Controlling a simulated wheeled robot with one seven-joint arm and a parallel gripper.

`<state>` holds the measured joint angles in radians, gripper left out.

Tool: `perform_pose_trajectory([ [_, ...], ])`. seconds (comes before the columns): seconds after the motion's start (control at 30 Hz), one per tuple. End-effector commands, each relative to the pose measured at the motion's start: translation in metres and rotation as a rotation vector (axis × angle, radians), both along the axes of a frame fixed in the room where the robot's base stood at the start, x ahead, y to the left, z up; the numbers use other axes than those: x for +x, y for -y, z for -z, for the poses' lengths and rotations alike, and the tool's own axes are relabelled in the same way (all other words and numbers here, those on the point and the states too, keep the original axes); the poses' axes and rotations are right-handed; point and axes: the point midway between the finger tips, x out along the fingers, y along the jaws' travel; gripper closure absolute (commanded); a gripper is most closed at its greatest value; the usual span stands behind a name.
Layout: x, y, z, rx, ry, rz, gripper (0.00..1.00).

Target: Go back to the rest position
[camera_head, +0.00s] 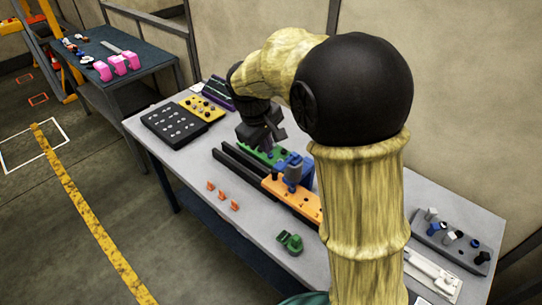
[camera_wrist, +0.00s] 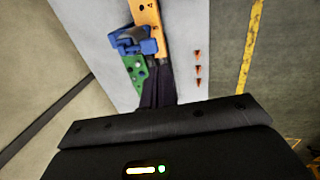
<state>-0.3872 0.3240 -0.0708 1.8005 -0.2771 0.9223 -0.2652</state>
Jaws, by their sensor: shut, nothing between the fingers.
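My gripper (camera_head: 258,140) is a dark shape at the end of my arm in the head view. It is shut and empty, above the far end of the jig on the grey table (camera_head: 178,172). The jig has dark parallel rails (camera_head: 238,165), a green block (camera_head: 262,155), an orange block (camera_head: 292,197) and a blue clamp-like part (camera_head: 293,172). In the wrist view the blue part (camera_wrist: 133,40), orange block (camera_wrist: 148,14) and green block (camera_wrist: 135,72) lie beyond the black gripper body. My arm hides part of the jig's near end in the head view.
A black tray (camera_head: 175,124) and a yellow block (camera_head: 202,108) lie at the table's far left. Small orange pieces (camera_head: 222,195) and a green part (camera_head: 290,242) lie along the front. A grey holder (camera_head: 450,243) stands at right. A second table (camera_head: 98,45) stands behind left.

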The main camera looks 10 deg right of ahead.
Motion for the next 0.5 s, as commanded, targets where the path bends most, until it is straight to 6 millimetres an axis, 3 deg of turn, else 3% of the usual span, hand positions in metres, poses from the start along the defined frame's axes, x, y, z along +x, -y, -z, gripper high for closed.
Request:
perform_pose_trajectory([
  [0.5,-0.0022,-0.0019,-0.0087,0.000,-0.001,0.001,1.00],
])
